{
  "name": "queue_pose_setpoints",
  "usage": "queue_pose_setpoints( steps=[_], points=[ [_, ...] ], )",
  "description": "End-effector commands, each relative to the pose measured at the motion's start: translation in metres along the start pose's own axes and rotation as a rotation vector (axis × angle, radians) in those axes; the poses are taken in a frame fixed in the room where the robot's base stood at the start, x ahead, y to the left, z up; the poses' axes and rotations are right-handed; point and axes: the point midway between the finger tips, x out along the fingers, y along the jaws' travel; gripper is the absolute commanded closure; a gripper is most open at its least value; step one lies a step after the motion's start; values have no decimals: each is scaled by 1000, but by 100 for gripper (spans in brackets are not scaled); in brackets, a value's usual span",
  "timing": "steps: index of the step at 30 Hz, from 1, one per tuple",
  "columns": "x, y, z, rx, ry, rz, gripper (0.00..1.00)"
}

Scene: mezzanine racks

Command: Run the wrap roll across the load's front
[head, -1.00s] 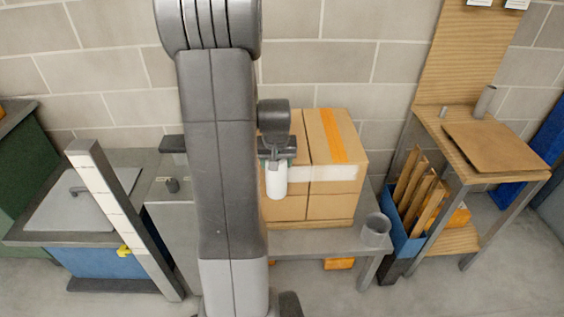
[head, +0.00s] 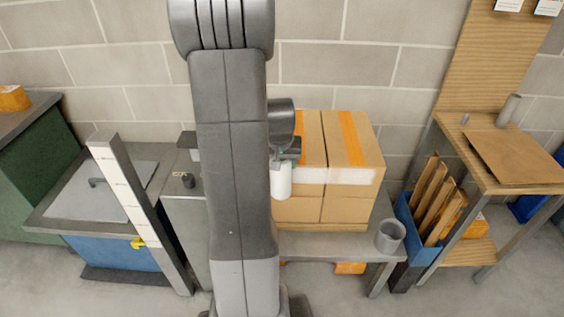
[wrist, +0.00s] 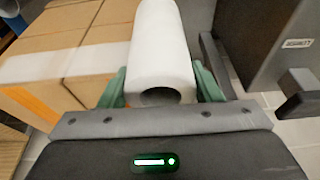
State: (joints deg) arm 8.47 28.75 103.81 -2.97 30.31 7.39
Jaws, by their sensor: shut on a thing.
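My gripper (wrist: 160,88) is shut on the white wrap roll (wrist: 162,45), with a green finger on either side of it. In the head view the roll (head: 282,181) hangs upright at the load's front, left of the middle seam. The load (head: 345,208) is a block of brown cartons with orange tape stripes. A white wrap band (head: 350,176) runs across its front from beside the roll to the right edge. My arm hides the load's left side. In the wrist view the band (wrist: 35,66) reaches the roll's left side.
The load stands on a grey bench (head: 330,246) with a grey cup (head: 390,236) at its right end. A blue bin (head: 408,225) of cardboard pieces and a wooden stand (head: 500,165) are further right. A slanted post (head: 135,205) stands left of my arm.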

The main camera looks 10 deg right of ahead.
Motion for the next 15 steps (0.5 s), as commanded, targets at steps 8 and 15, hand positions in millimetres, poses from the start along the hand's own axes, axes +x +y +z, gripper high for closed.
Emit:
queue_pose_setpoints(
  steps=[8, 15],
  points=[
    [-6, 0, 19, -1, 1, 0, 63],
    [-13, 0, 42, -1, 1, 0, 63]
  ],
)
